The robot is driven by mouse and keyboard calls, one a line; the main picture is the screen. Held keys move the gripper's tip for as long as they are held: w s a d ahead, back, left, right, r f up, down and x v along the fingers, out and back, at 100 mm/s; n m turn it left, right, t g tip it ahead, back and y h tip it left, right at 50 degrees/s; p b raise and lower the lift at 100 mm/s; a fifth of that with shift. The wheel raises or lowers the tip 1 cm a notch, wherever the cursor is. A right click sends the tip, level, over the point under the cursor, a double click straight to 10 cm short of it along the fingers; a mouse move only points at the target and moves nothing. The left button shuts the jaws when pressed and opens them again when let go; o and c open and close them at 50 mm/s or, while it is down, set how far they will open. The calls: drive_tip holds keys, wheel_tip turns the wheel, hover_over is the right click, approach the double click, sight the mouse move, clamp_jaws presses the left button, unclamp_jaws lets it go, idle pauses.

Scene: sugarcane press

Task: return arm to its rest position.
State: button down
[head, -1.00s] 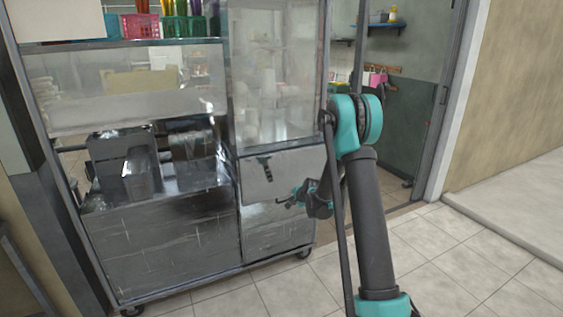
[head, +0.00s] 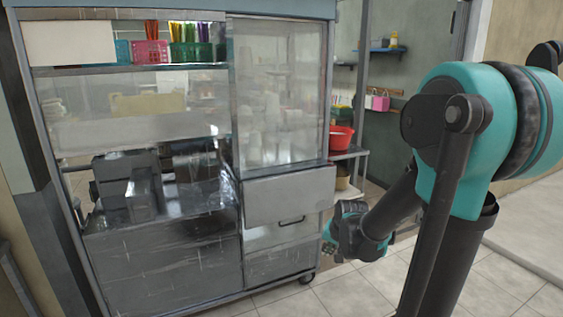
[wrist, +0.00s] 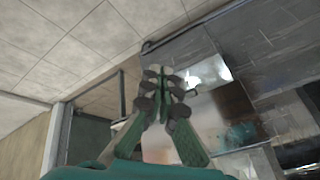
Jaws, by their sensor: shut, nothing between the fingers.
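My arm, teal and dark grey, fills the right side of the head view, its large teal joint (head: 455,130) raised and bent. My gripper points down and away from that joint, low in front of the cabinet's right end; its fingers are hard to make out there. In the wrist view my gripper (wrist: 163,73) is shut and empty, its dark finger pads together. Tiled floor and the reflective metal cabinet show beyond it. No contact with the cabinet is visible.
A wheeled metal and glass cabinet (head: 165,275) stands at left and centre. Its upper drawer front (head: 290,197) appears to stand forward of the drawer below. A red bowl (head: 341,138) sits on a shelf behind its right edge. Tiled floor (head: 350,297) is open in front.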

drive_tip(key=s+d+f+n, duration=0.1)
drive_tip(key=s+d+n, duration=0.1)
drive_tip(key=s, duration=0.6)
drive_tip(key=s+d+f+n+g+h, duration=0.1)
drive_tip(key=s+f+n, duration=0.1)
drive_tip(key=s, duration=0.7)
drive_tip(key=shift+d+g, duration=0.3)
drive_tip(key=shift+d, duration=0.1)
